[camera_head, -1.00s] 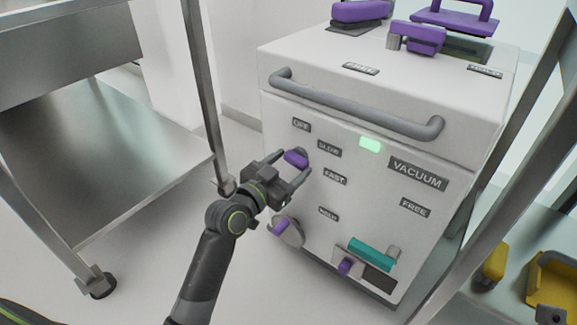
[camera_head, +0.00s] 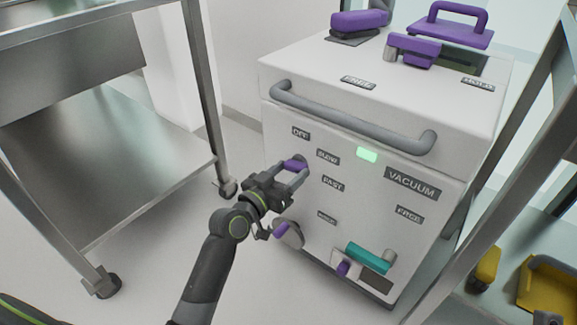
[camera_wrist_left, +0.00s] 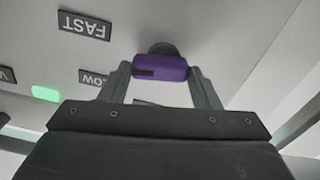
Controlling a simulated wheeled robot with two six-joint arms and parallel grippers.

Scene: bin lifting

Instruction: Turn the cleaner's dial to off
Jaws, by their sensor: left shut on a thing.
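The cleaner (camera_head: 400,140) is a white box with a grey handle bar, a lit green light (camera_head: 367,154) and labels OFF, SLOW, FAST and VACUUM on its front. Its purple dial (camera_head: 294,165) sits near the OFF (camera_head: 301,133) and SLOW (camera_head: 328,157) labels. My left gripper (camera_head: 287,174) is at the front panel, its fingers on either side of the dial and shut on it. The left wrist view shows the purple dial (camera_wrist_left: 160,67) between the two fingers, with the FAST label (camera_wrist_left: 84,25) to the left. My right gripper is not in view.
A second purple knob (camera_head: 282,229) on a round plate and a teal handle (camera_head: 369,257) are lower on the front. Steel tables stand at left (camera_head: 150,150) and right. Yellow parts (camera_head: 549,287) lie at the lower right. Purple handles are on top.

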